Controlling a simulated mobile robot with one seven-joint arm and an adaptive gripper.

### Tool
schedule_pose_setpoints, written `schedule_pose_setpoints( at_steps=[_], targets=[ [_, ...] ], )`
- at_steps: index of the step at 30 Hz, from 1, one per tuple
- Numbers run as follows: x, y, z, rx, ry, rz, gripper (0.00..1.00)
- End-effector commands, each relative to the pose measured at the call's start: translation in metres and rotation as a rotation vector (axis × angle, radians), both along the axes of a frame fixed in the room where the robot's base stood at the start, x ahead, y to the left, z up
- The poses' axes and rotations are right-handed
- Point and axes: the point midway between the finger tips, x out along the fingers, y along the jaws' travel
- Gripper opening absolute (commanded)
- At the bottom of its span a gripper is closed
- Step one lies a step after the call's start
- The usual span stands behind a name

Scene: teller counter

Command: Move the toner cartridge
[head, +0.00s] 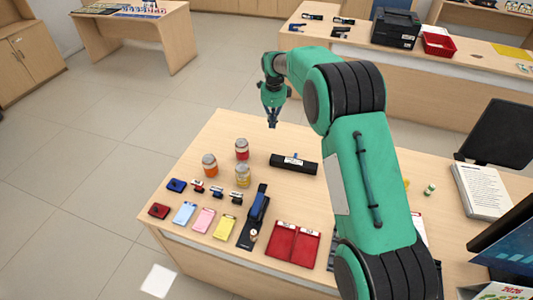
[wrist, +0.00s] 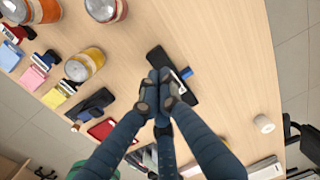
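The toner cartridge (head: 293,163) is a long black bar with a white label and a small blue part on top. It lies flat on the near wooden counter, right of the jars. In the wrist view the toner cartridge (wrist: 158,57) shows just beyond my fingertips, which partly cover it. My gripper (head: 272,124) hangs above the counter's far edge, behind and left of the cartridge, apart from it. In the wrist view my gripper (wrist: 159,93) has its fingertips together with nothing visible between them.
The counter (head: 235,125) is bare behind the jars. A paper stack (head: 482,190) is at right.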

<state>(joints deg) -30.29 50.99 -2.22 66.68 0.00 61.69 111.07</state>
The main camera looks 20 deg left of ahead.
Motion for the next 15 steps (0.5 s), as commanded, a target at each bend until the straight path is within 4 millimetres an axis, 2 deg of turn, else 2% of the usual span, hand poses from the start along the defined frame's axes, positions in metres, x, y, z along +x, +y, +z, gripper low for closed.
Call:
schedule_pose_setpoints(
  at_steps=[1, 6, 9, 15],
  targets=[
    [0.0, 0.011, -0.017, -0.005, 0.01, -0.02, 0.0],
    [0.0, 0.042, -0.059, -0.013, 0.029, -0.093, 0.0],
    [-0.002, 0.054, -0.077, -0.016, 0.036, -0.125, 0.0],
    [-0.003, 0.065, -0.094, -0.021, 0.044, -0.157, 0.0]
  ],
)
